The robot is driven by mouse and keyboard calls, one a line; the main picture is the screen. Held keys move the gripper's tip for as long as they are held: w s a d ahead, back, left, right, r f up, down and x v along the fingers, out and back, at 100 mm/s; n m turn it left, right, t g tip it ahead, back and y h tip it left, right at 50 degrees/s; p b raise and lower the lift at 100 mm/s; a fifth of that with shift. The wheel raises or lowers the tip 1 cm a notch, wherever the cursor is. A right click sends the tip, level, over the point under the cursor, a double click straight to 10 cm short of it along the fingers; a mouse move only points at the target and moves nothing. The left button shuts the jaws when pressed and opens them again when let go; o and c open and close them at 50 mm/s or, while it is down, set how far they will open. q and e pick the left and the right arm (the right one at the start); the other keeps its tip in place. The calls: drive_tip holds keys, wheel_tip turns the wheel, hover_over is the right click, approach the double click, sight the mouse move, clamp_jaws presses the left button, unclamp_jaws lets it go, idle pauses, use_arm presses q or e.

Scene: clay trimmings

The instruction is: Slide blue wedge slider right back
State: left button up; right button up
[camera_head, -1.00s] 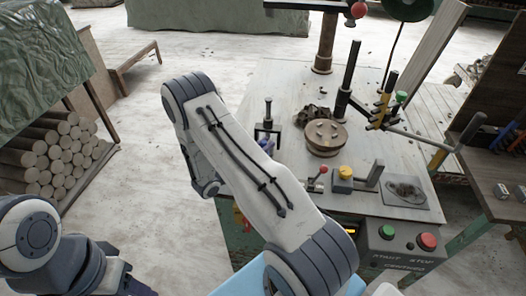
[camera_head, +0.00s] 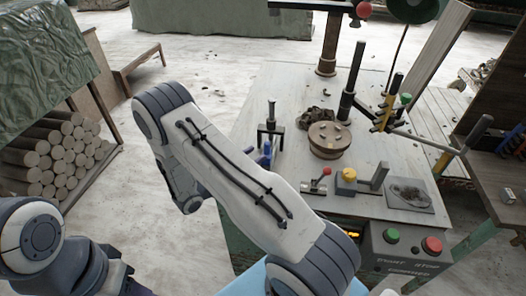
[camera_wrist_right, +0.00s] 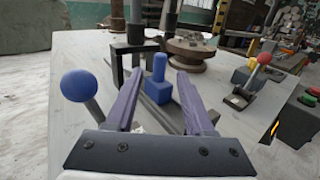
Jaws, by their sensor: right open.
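In the right wrist view the blue wedge slider (camera_wrist_right: 158,85) is a small block with an upright rounded peg, in a dark guide on the table. My right gripper (camera_wrist_right: 159,74) is open, with its two purple fingers on either side of the slider and a visible gap to each. In the head view a bit of blue (camera_head: 267,148), likely the slider, shows in front of a black bracket (camera_head: 271,127).
A blue ball knob (camera_wrist_right: 80,85) on a lever stands just left of my right gripper. A round wooden wheel (camera_head: 328,140), a red-knobbed lever (camera_head: 321,181) and a yellow button (camera_head: 348,175) are to the right. A start/stop panel (camera_head: 408,245) is at the front.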

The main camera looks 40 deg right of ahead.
drive_tip(key=a, duration=0.4)
drive_tip(key=shift+s, duration=0.15)
drive_tip(key=shift+a, duration=0.1)
